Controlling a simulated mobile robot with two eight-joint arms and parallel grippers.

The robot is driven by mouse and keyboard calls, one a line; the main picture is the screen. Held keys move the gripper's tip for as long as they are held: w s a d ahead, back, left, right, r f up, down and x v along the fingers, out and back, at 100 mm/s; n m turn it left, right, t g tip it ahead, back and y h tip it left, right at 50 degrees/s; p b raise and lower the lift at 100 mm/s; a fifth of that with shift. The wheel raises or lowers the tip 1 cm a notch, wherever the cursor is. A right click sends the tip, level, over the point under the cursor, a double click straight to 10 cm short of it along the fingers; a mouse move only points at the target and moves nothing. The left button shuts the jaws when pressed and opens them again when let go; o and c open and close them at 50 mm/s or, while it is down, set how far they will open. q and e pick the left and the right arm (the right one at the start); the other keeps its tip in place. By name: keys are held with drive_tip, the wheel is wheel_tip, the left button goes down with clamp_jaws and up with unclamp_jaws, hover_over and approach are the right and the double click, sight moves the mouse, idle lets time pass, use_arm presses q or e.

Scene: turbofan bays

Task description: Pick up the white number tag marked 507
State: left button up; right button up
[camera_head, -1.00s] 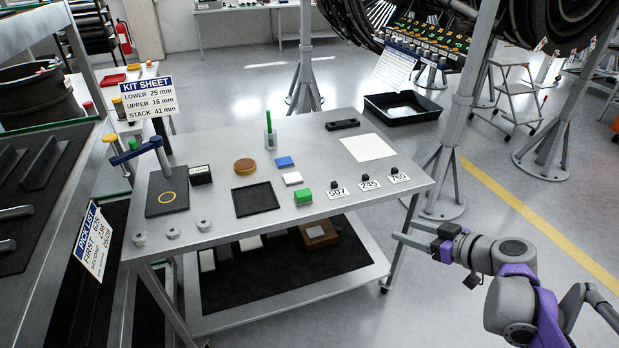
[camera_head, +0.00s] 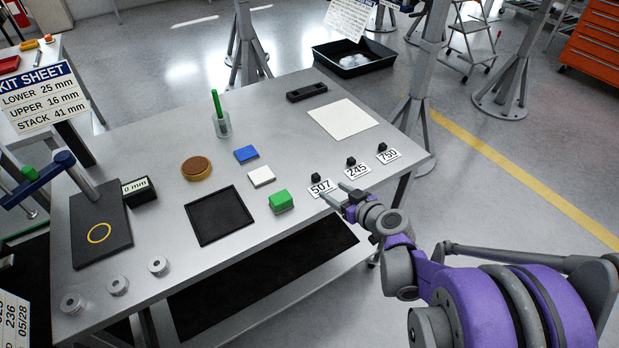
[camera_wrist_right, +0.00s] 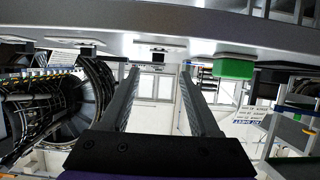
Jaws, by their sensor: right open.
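The white number tag marked 507 (camera_head: 321,187) lies near the table's front right edge, with a small black knob at its back. My right gripper (camera_head: 334,196) is open and empty just in front of it, its fingers pointing at the tag. The wrist view looks upside down; there a pale tag with a dark knob (camera_wrist_right: 160,46) shows between and beyond the open fingers, its number unreadable. I cannot tell whether a fingertip touches the tag. My left gripper is out of view.
Tags 245 (camera_head: 357,169) and 750 (camera_head: 388,156) lie in a row to the right. A green block (camera_head: 281,201), also in the wrist view (camera_wrist_right: 235,67), sits left of 507. A white block (camera_head: 261,177) and black tray (camera_head: 219,216) lie farther left. A white sheet (camera_head: 343,119) lies behind the tags.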

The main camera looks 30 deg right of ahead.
sight(318, 179)
drive_tip(key=x, duration=0.3)
drive_tip(key=shift+w+f, duration=0.1)
drive_tip(key=shift+w, duration=0.05)
drive_tip(key=x, duration=0.5)
drive_tip(key=shift+w+d+r, duration=0.1)
drive_tip(key=shift+w+r, duration=0.1)
drive_tip(key=shift+w, duration=0.25)
drive_tip(key=shift+c, duration=0.3)
clamp_jaws()
